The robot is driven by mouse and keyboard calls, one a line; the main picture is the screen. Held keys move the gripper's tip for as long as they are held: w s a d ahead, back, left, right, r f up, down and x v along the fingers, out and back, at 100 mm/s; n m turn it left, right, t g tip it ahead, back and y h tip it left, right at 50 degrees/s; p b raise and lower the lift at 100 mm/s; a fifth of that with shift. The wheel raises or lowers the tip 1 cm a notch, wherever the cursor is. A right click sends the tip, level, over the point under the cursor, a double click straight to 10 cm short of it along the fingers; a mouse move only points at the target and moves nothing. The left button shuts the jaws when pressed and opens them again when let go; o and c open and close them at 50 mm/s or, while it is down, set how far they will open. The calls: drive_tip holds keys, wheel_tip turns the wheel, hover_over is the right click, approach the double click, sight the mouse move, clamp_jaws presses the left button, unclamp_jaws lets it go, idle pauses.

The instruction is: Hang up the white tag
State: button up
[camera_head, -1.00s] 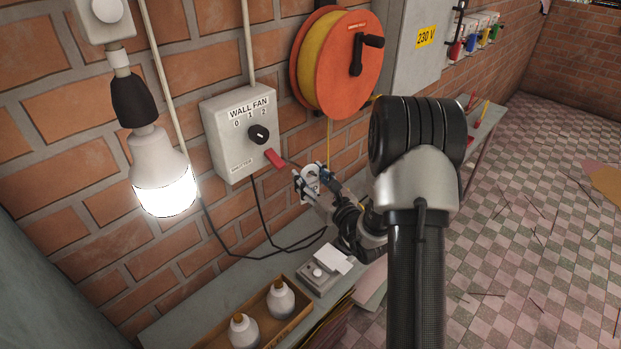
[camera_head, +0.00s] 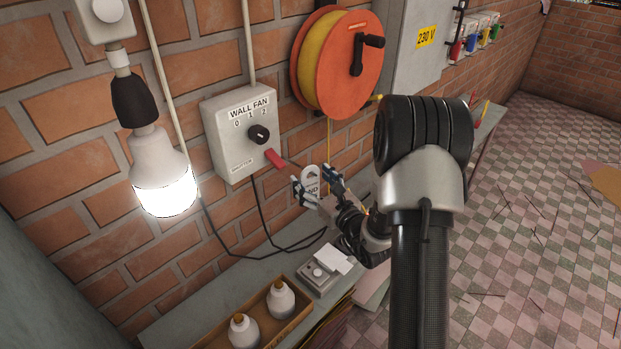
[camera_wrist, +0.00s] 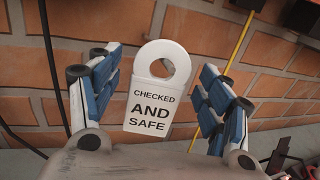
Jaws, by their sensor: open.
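The white tag (camera_wrist: 150,104) has a ring-shaped top and reads "CHECKED AND SAFE". In the wrist view it is upright between my two blue-padded fingers, with a gap on both sides. In the head view the tag (camera_head: 312,183) is beside the tip of a thin rod running from the red-handled part (camera_head: 274,158) of the wall fan switch box (camera_head: 238,134). I cannot tell clearly whether the rod passes through its ring. My gripper (camera_head: 318,183) is open around the tag, and it also shows in the wrist view (camera_wrist: 150,95).
A lit bulb (camera_head: 163,190) hangs at the left. An orange cable reel (camera_head: 343,65) is on the brick wall above my gripper, with a yellow cord hanging down.

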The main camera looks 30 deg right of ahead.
drive_tip(key=s+d, duration=0.1)
drive_tip(key=s, duration=1)
drive_tip(key=s+a+r+n+g+y, duration=0.1)
drive_tip(key=a+r+n+g+y, duration=0.1)
drive_tip(key=a+r+n+y, duration=0.45)
drive_tip(key=a+r+n+g+y, duration=0.1)
drive_tip(key=a+n+g+y, duration=0.15)
drive_tip(key=a, duration=0.65)
drive_tip(key=s+a+r+n+g+y, duration=0.2)
drive_tip(key=s+a+n+g+y, duration=0.1)
drive_tip(key=s+a+n+g, duration=0.75)
drive_tip(key=s+a+f+n+g+h, duration=0.1)
drive_tip(key=s+f+n+g+h, duration=0.1)
drive_tip(key=s+n+h, duration=0.6)
drive_tip(key=s+d+r+n+t+h, duration=0.3)
drive_tip(key=d+n+h, duration=0.2)
drive_tip(key=d, duration=0.5)
drive_tip(key=shift+s+r+n+t+h, duration=0.15)
drive_tip(key=shift+s+n+t+h, duration=0.2)
drive_tip(key=shift+n, duration=0.9)
